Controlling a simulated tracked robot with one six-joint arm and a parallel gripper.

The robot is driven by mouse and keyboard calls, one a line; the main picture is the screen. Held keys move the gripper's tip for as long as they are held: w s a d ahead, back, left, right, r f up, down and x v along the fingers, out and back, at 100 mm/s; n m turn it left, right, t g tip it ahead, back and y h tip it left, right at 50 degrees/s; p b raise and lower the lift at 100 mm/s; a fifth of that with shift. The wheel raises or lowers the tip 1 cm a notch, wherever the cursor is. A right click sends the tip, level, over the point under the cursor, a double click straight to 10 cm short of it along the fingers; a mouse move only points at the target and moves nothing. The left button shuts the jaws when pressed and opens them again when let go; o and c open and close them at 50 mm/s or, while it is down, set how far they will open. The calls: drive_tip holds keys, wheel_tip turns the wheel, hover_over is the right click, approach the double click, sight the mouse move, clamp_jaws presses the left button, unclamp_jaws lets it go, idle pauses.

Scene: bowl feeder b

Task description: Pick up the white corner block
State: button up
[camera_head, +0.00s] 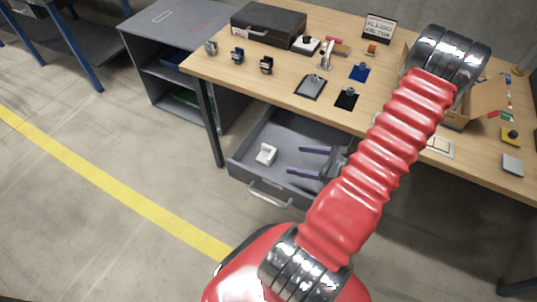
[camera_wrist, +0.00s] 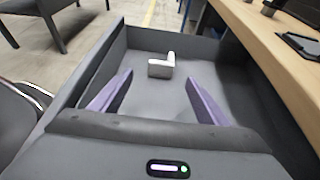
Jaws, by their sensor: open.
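The white corner block (camera_head: 266,154) is a small L-shaped piece lying in the open grey drawer (camera_head: 237,171), toward its left side in the head view. In the wrist view the white corner block (camera_wrist: 161,67) lies on the drawer floor, ahead of the fingertips and roughly centred between them. My gripper (camera_head: 296,160) has purple fingers, spread apart and empty, inside the drawer area to the right of the block. It also shows in the wrist view (camera_wrist: 158,82), with a clear gap between the fingers and the block.
The drawer walls (camera_wrist: 95,70) surround the block. The wooden table (camera_head: 290,75) overhangs the drawer's back side and carries a dark case (camera_head: 268,25), several small parts and an open cardboard box (camera_head: 487,95). A grey cabinet (camera_head: 180,25) stands at left.

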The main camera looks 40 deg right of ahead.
sight(274, 155)
drive_tip(key=shift+x, duration=2.35)
drive_tip(key=shift+d+x, duration=0.2)
drive_tip(key=shift+x, duration=2.4)
drive_tip(key=shift+f, duration=0.1)
drive_tip(key=c, duration=1.1)
